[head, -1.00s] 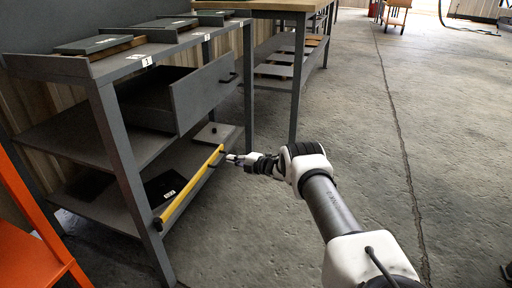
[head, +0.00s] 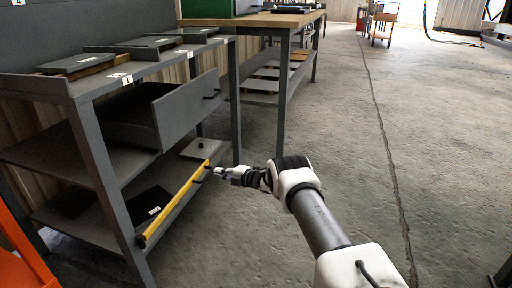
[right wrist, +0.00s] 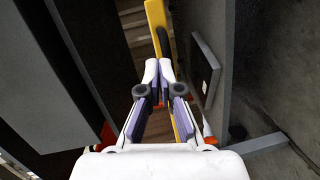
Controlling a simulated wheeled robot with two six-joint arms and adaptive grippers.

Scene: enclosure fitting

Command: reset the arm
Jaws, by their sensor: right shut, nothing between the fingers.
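My right gripper (head: 217,171) is at the front of the grey shelf unit, close to the far end of a yellow bar (head: 175,203) along the lower shelf's front. In the right wrist view my right gripper (right wrist: 158,70) has its fingertips together with nothing held. The yellow bar (right wrist: 156,14) shows just beyond and beside the fingertips there; I cannot tell whether they touch it. My left gripper is not in view.
The shelf unit (head: 93,163) has an open drawer (head: 187,108) above the bar and flat panels (head: 75,63) on top. A workbench (head: 265,20) stands behind. Orange metal (head: 14,268) is at lower left. The concrete floor (head: 350,120) at right is clear.

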